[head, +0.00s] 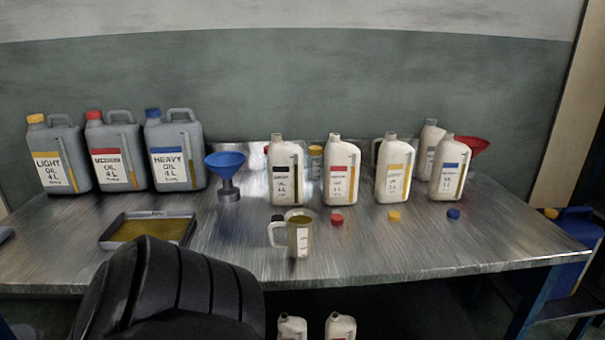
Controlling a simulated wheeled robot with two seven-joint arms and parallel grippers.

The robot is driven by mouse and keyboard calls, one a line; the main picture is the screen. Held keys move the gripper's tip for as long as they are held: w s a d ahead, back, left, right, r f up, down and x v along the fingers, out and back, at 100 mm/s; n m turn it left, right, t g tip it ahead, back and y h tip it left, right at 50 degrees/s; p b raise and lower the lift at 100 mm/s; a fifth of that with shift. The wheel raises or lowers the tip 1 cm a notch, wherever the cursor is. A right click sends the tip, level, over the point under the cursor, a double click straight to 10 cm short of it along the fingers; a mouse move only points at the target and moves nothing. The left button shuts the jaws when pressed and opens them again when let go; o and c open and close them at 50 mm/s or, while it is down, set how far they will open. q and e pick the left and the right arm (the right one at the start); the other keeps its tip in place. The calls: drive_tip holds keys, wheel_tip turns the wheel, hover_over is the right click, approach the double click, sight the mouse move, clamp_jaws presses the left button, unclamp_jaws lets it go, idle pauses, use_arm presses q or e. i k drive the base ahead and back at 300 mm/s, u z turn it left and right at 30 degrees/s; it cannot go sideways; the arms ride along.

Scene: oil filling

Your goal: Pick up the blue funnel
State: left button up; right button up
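The blue funnel (225,162) is on the metal table, right of the blue-capped grey heavy oil can (174,152). Its wide mouth faces up, and its lower part meets a small grey metallic piece. Nothing is touching it from above. Neither of my grippers is in view, so I cannot see whether they are open or shut.
White bottles, including a black-labelled one (285,172), stand to the funnel's right. A measuring jug (299,238) stands in front of them. A shallow tray (111,238) is front left. A red funnel (474,146) is back right. The table's front right (430,245) is clear.

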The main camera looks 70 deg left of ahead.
sight(225, 164)
drive_tip(key=u, duration=1.75)
